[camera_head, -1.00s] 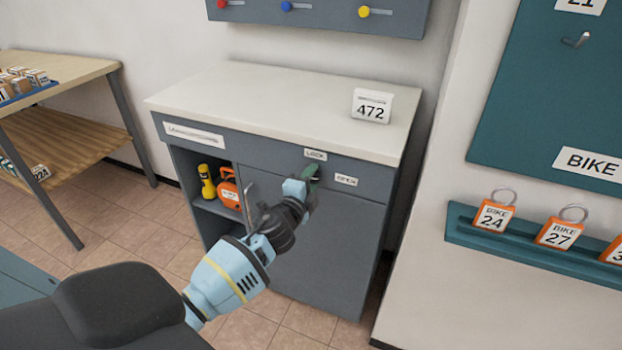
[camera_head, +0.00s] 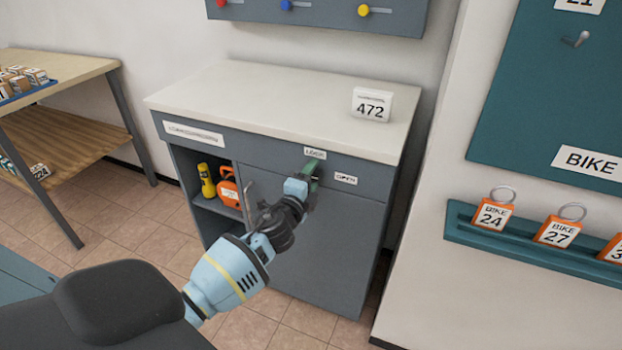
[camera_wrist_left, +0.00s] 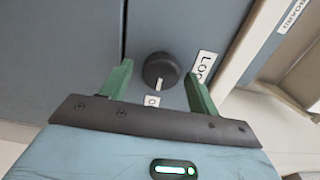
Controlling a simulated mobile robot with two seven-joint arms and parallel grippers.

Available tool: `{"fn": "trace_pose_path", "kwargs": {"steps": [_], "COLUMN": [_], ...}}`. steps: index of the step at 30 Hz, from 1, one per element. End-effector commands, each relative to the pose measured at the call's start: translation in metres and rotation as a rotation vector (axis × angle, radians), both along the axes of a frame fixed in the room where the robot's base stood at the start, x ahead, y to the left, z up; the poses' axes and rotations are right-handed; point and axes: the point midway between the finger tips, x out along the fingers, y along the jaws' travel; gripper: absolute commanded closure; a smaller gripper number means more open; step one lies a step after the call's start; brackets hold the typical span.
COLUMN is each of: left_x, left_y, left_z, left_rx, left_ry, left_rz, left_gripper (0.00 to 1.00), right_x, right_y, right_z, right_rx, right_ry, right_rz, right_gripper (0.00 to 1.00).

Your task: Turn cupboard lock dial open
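The cupboard lock dial (camera_wrist_left: 161,70) is a dark round knob with a pale mark, seen in the left wrist view on the grey cupboard front. A LOCK label (camera_head: 315,153) is above the gripper and an OPEN label (camera_head: 345,179) is to its right. My left gripper (camera_head: 312,170) is at the cupboard's top front strip; its arm and fingers hide the dial in the head view. In the left wrist view its green fingers (camera_wrist_left: 158,88) are spread apart on either side of the dial, with gaps to it. My right gripper is not in view.
The cupboard (camera_head: 340,240) has a closed door with a bar handle and an open left shelf holding a yellow flashlight (camera_head: 207,181) and an orange item (camera_head: 229,187). A 472 sign (camera_head: 371,105) stands on its top. A wooden table (camera_head: 60,75) is at left; orange bike tags (camera_head: 494,214) at right.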

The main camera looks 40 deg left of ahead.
Motion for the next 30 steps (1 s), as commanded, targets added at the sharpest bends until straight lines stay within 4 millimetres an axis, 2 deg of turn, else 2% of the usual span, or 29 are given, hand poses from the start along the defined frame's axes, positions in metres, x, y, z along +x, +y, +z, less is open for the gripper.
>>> {"fn": "trace_pose_path", "kwargs": {"steps": [6,10,21,30], "left_x": [-0.001,-0.008,-0.058,-0.076], "left_y": [0.000,-0.002,-0.014,-0.018], "left_z": [0.000,-0.001,-0.001,0.000], "left_rx": [-0.001,-0.001,-0.001,-0.001], "left_ry": [0.000,0.001,0.001,0.000], "left_rz": [0.000,-0.001,-0.001,0.000], "left_gripper": [0.39,0.39,0.39,0.39], "right_x": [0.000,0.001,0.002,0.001], "right_y": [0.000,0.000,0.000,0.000], "right_z": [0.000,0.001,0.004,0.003], "right_rx": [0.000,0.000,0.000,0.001], "right_ry": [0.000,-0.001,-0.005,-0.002], "right_rz": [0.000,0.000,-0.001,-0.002], "right_gripper": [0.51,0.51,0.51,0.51]}}
